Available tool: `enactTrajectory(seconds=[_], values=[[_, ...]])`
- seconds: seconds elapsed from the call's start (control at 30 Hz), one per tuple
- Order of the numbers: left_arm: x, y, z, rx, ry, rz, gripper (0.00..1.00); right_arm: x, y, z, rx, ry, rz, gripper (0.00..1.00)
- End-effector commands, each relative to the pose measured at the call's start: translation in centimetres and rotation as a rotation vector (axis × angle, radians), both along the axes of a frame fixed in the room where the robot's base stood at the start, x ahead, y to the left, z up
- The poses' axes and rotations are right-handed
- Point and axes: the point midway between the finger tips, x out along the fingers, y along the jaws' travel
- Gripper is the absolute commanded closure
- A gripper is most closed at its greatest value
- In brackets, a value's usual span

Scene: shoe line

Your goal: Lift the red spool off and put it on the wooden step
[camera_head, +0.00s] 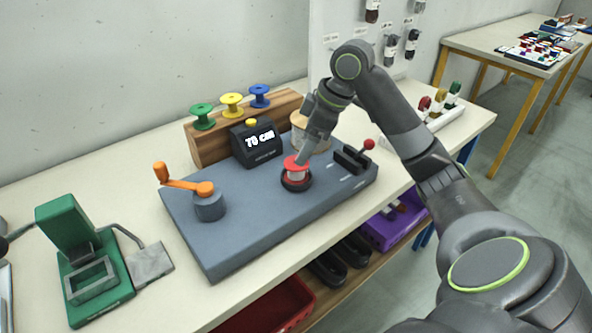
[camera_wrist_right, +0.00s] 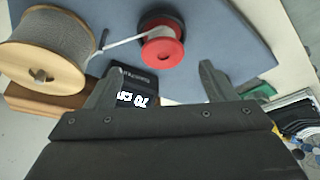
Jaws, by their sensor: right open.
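The red spool (camera_head: 296,168) stands upright on a dark round seat on the blue-grey winding base (camera_head: 238,227). It carries pale cord, and a pale strand runs from it to a large grey cord reel in the right wrist view (camera_wrist_right: 45,50). In that view the red spool (camera_wrist_right: 162,50) lies beyond the fingers. My right gripper (camera_wrist_right: 155,85) is open and empty, close to the spool but apart from it. The wooden step (camera_head: 208,148) stands behind the base and bears green, yellow and blue spools. My left gripper is not in view.
A display box (camera_head: 257,143) reading 70 cm stands between base front and step. An orange crank (camera_head: 184,182) and a red-knobbed lever (camera_head: 354,157) flank the spool. A green press (camera_head: 85,262) stands at the left. The table front is clear.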

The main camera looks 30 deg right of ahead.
Motion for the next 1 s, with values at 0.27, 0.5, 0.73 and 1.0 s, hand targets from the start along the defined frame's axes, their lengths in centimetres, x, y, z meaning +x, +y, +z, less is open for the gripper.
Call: enactTrajectory(seconds=[0.27,0.5,0.73,1.0], values=[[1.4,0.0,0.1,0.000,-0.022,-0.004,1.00,0.4,0.6,-2.1,0.001,0.001,-0.001,0.23],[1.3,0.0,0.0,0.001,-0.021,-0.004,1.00,0.8,1.5,-5.5,0.002,0.001,0.000,0.23],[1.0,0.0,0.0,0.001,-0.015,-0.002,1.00,1.1,1.7,-6.3,-0.001,-0.001,-0.001,0.23],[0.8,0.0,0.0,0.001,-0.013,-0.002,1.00,1.1,1.6,-6.3,-0.001,-0.001,-0.001,0.43]])
